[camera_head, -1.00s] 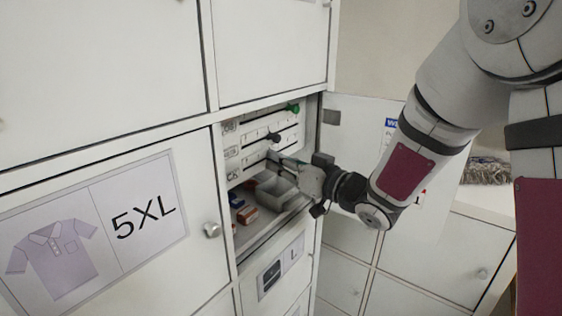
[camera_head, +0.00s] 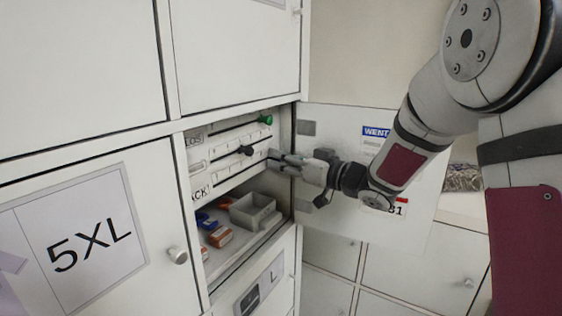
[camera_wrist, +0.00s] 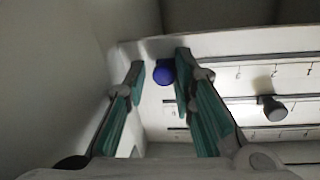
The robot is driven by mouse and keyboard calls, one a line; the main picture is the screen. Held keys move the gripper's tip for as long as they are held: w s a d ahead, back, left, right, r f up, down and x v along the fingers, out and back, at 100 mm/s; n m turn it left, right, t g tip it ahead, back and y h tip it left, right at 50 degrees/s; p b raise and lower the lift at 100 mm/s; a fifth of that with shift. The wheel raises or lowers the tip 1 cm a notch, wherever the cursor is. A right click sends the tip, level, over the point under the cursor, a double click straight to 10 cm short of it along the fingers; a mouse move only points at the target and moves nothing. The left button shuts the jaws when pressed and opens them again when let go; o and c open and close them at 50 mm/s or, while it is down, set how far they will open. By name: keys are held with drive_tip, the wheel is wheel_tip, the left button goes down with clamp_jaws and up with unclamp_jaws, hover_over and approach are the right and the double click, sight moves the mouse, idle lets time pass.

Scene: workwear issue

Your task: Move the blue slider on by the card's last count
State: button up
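The blue slider knob (camera_wrist: 163,73) sits between my two fingertips in the wrist view, near the panel's left edge there. My gripper (camera_wrist: 160,65) is open around it; one finger is close beside the knob, the other stands apart. In the head view my gripper (camera_head: 272,158) is at the right end of the lowest slot, and its fingers hide the blue knob. A card on the open door shows a blue "WENT" header (camera_head: 376,132) and a lower line ending in "1" (camera_head: 398,209); my arm covers the rest.
A black knob (camera_head: 245,150) sits on the middle slot and a green knob (camera_head: 265,119) on the top slot. Below the panel are a grey bin (camera_head: 252,212) and small orange and blue boxes (camera_head: 219,237). The open door (camera_head: 335,125) stands just right of my gripper.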

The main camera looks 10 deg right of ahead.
sight(243, 170)
drive_tip(key=shift+o, duration=0.4)
drive_tip(key=shift+d, duration=0.1)
drive_tip(key=s+a+p, duration=0.1)
drive_tip(key=s+a, duration=0.1)
drive_tip(key=s, duration=0.1)
drive_tip(key=s+a+p, duration=0.1)
drive_tip(key=s+a, duration=0.1)
drive_tip(key=s, duration=0.1)
drive_tip(key=s+a+p, duration=0.1)
drive_tip(key=s+a, duration=0.1)
drive_tip(key=a, duration=0.1)
drive_tip(key=shift+s, duration=0.4)
drive_tip(key=shift+s+d, duration=0.2)
drive_tip(key=shift+s, duration=0.15)
drive_tip(key=v, duration=1.3)
drive_tip(key=w+d+r+m+t+h, duration=0.1)
drive_tip(key=w+d+r+m+h, duration=0.15)
drive_tip(key=d+h, duration=0.65)
drive_tip(key=s+d+m+g+h, duration=0.3)
drive_tip(key=s+d+m+h, duration=0.1)
drive_tip(key=s, duration=0.5)
drive_tip(key=shift+s+d+g+h, duration=0.3)
drive_tip(key=shift+s+g+h, duration=0.1)
drive_tip(key=shift+h, duration=0.1)
drive_tip(key=shift+s+f, duration=0.15)
